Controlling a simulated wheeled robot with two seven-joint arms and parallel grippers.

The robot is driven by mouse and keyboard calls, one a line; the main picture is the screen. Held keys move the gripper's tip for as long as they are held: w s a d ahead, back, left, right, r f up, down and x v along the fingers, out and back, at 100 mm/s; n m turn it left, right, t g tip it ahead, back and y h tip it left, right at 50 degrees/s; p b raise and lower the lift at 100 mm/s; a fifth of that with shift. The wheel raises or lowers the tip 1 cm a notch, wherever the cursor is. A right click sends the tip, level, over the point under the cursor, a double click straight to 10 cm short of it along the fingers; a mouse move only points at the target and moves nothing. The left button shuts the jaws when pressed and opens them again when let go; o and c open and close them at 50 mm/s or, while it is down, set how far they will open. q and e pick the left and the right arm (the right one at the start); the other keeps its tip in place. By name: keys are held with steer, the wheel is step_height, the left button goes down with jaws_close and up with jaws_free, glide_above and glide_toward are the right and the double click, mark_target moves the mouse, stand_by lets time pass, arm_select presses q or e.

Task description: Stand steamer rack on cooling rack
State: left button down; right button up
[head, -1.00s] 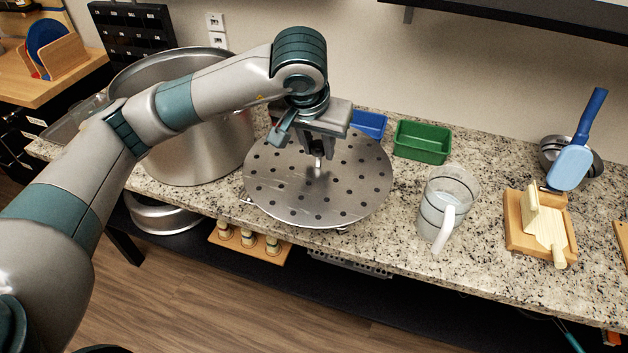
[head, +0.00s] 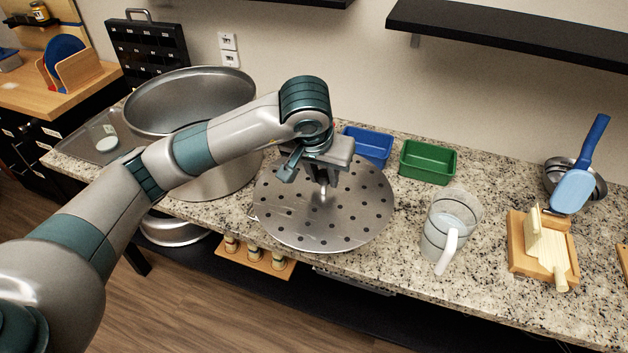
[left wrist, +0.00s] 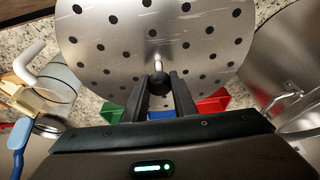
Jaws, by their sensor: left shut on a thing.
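The steamer rack (head: 345,222) is a round, shiny metal disc with dark holes and a small centre post. It is over the granite counter in the middle of the head view, and its face fills the top of the left wrist view (left wrist: 105,45). My left gripper (head: 323,188) is above its centre, shut on the post; the fingers show around the post's dark knob in the left wrist view (left wrist: 160,85). I cannot make out the cooling rack; the disc hides the counter below it. I cannot tell whether the disc touches anything underneath. My right gripper is not in view.
A large stockpot (head: 225,180) stands close left of the disc. A blue bin (head: 372,148) and a green bin (head: 428,163) are behind it. A clear jug (head: 446,230) stands to the right, before a wooden tray (head: 520,262). The counter's front edge is near the disc.

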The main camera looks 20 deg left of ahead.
arm_select(q)
steer(key=w+a+f+p, duration=0.1)
steer(key=w, duration=0.1)
steer(key=w+a+f+p, duration=0.1)
steer(key=w+a+f, duration=0.1)
steer(key=w+a+f+p, duration=0.1)
steer(key=w+a, duration=0.1)
steer(key=w, duration=0.1)
steer(key=shift+f, duration=0.4)
steer(key=shift+w+f, duration=0.2)
steer(key=shift+f, duration=0.05)
step_height(320, 180, down, 4)
steer(key=p, duration=0.3)
